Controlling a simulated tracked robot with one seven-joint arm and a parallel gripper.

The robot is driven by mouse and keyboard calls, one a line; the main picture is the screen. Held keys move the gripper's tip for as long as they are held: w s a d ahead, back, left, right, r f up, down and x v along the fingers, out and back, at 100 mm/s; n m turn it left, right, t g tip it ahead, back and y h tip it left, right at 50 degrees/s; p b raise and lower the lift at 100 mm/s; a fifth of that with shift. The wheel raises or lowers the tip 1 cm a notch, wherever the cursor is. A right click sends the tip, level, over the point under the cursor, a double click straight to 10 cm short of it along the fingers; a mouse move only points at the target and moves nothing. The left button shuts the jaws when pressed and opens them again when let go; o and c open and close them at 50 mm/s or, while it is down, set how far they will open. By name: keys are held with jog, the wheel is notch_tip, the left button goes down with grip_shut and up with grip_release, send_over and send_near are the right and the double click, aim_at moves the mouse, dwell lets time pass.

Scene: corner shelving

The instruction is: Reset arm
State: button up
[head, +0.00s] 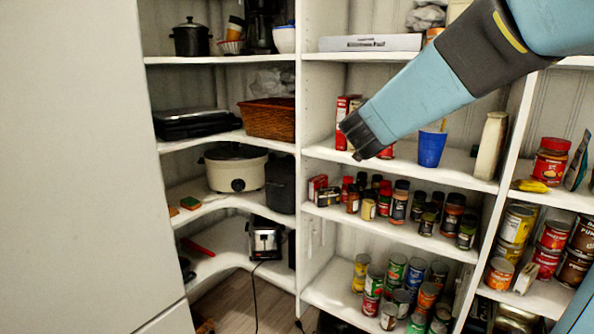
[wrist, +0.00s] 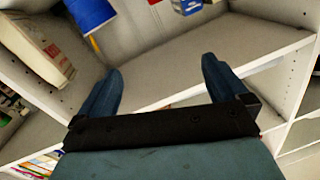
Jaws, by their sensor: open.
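My gripper (wrist: 162,92) is open in the wrist view, with its two blue fingers spread wide and nothing between them. In the head view my arm reaches in from the upper right, and its dark end (head: 362,137) is in front of the middle shelf. A blue cup (head: 431,149) with a yellow stick stands on that shelf, right of my gripper. The cup also shows at the top of the wrist view (wrist: 90,12). A pale carton (head: 491,146) stands further right, and it shows at the left of the wrist view (wrist: 38,50). The fingers are hardly visible in the head view.
Red boxes (head: 343,115) stand behind my gripper. Several spice jars (head: 400,204) fill the shelf below, with cans (head: 397,270) lower down. A shelf upright (head: 510,125) stands at the right. A slow cooker (head: 236,168) and a wicker basket (head: 268,119) are on the left shelves.

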jog(key=s+a+f+n+g+y, duration=0.2)
jog(key=s+a+f+n+y, duration=0.2)
jog(key=s+a+n+y, duration=0.4)
jog(key=s+d+f+g, duration=0.4)
jog(key=s, duration=0.6)
jog(key=s+d+f+g, duration=0.4)
jog(key=s+d+f, duration=0.1)
jog(key=s, duration=0.5)
jog(key=shift+f, duration=0.2)
